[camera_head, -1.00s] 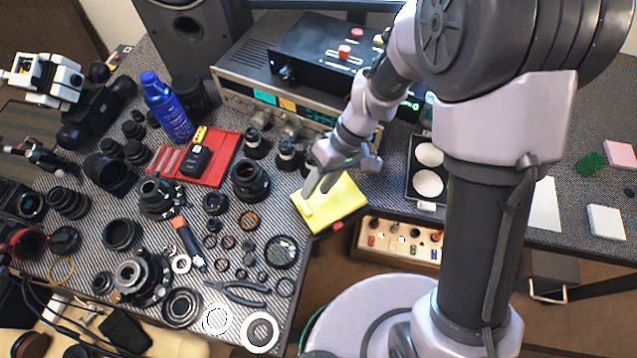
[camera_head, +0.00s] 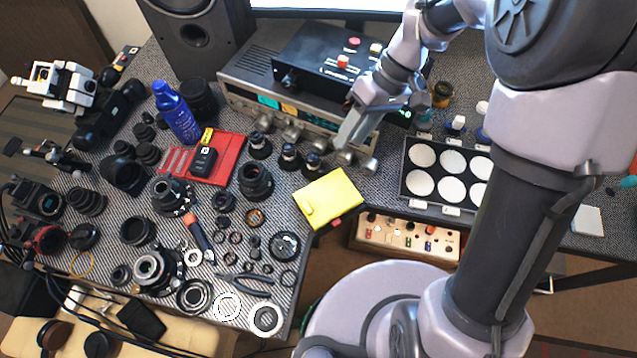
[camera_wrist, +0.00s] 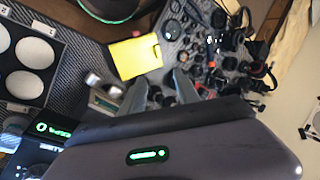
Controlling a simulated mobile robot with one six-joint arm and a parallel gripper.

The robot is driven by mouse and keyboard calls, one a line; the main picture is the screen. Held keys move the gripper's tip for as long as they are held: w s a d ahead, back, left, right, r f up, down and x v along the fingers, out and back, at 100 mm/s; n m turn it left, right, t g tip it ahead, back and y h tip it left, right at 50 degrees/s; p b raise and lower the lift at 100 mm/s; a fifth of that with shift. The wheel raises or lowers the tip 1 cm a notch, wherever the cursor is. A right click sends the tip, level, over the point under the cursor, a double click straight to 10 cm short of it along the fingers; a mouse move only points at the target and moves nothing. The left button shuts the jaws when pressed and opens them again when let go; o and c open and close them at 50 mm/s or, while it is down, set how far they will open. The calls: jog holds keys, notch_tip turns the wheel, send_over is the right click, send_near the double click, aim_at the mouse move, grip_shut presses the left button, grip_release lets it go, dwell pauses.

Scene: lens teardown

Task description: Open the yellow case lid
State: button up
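The yellow case (camera_head: 328,199) lies flat at the front edge of the table in the head view, with its lid shut. A small raised yellow tab shows at its left side. In the wrist view the case (camera_wrist: 136,57) sits beyond my fingertips, whole and unobstructed. My gripper (camera_head: 345,136) is above and behind the case, near the knobs of the silver amplifier, and does not touch the case. In the wrist view my gripper's two fingers (camera_wrist: 161,82) are apart with nothing held between them.
A tray of white discs (camera_head: 449,172) lies right of the case. Lenses and rings crowd the table to its left, with a red mat (camera_head: 228,160) behind them. The silver amplifier (camera_head: 245,95) stands behind. A wooden box with knobs (camera_head: 410,239) is in front, below the table edge.

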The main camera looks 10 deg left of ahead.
jog(key=t+h, duration=0.3)
jog(key=h, duration=0.1)
send_over(308, 209)
notch_tip(308, 209, down, 4)
jog(key=shift+t, duration=0.3)
notch_tip(308, 209, down, 18)
jog(key=b, duration=0.7)
jog(key=shift+b, duration=0.3)
jog(key=shift+r, duration=0.1)
grip_shut()
